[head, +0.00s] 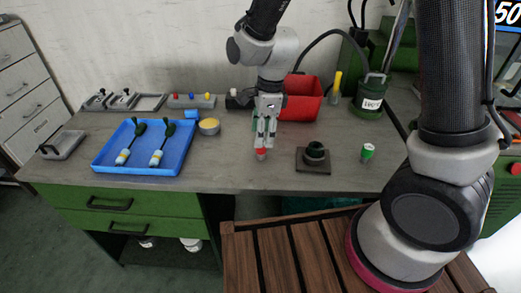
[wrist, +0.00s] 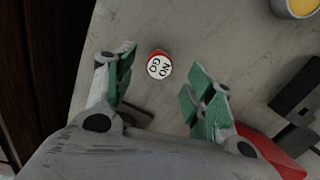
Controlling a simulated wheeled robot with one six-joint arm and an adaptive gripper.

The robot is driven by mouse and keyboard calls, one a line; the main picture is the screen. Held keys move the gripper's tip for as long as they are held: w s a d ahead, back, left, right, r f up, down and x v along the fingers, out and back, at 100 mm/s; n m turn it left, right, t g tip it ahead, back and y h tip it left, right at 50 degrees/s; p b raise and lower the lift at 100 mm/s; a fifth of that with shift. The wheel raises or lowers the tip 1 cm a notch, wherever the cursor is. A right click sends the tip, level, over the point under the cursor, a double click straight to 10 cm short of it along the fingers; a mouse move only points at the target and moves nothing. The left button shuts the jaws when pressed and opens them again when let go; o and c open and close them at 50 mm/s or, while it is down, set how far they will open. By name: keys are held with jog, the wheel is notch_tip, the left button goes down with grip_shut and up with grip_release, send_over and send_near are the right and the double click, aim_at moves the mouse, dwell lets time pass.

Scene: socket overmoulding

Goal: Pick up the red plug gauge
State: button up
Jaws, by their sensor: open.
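The red plug gauge (head: 261,154) stands on the grey workbench near its front edge in the head view. In the wrist view its white top with the letters "NO GO" (wrist: 159,67) faces the camera, with a red rim. My gripper (head: 265,138) points down just above it in the head view. In the wrist view the green-padded fingers (wrist: 160,85) are spread apart, with the gauge between and slightly beyond their tips. Nothing is held. The gauge's lower part is hidden in the wrist view.
A green gauge (head: 367,152) stands to the right, past a dark square block with a round part (head: 314,158). A blue tray (head: 104,164) with two dark-handled tools lies left. A red bin (head: 302,107) stands behind my gripper. A yellow-filled cup (head: 209,126) is behind left.

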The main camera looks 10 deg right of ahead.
aim_at(261, 151)
jog(key=f, duration=0.4)
jog(key=shift+a+f, duration=0.2)
jog(key=c, duration=1.2)
